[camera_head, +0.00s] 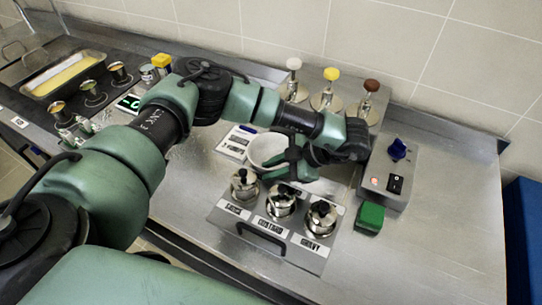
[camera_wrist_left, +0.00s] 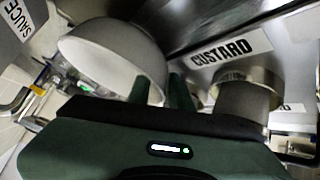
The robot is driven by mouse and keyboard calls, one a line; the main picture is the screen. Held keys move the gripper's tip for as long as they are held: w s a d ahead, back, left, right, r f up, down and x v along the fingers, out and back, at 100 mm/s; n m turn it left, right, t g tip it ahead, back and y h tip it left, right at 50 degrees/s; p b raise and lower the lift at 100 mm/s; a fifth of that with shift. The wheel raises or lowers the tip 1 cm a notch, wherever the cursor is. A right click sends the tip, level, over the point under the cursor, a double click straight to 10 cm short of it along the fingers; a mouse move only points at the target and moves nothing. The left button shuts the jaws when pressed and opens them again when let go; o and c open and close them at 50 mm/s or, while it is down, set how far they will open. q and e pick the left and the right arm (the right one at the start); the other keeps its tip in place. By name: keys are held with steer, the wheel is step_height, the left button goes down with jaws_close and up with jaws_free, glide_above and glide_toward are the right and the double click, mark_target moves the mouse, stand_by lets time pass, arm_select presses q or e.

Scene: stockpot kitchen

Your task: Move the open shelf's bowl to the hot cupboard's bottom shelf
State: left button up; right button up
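The white bowl (camera_head: 265,149) is above the steel counter, behind the labelled pots, partly hidden by my left gripper (camera_head: 285,168). In the left wrist view the bowl (camera_wrist_left: 110,52) is tilted, and its right-hand wall passes between the two green fingers of the left gripper (camera_wrist_left: 162,88). One finger overlaps the bowl's inside and the other is beyond its edge; the gripper looks shut on the wall. My right gripper is not in view. I cannot make out the open shelf or the hot cupboard in these views.
A holder with lidded pots (camera_head: 280,205) stands just in front of the bowl. Pump dispensers (camera_head: 328,92) stand behind, a grey switch box (camera_head: 390,175) and green block (camera_head: 370,217) to the right. The counter's front right is clear.

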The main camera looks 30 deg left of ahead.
arm_select(q)
steer(key=shift+c, duration=0.3)
jaws_close()
stand_by(1.1)
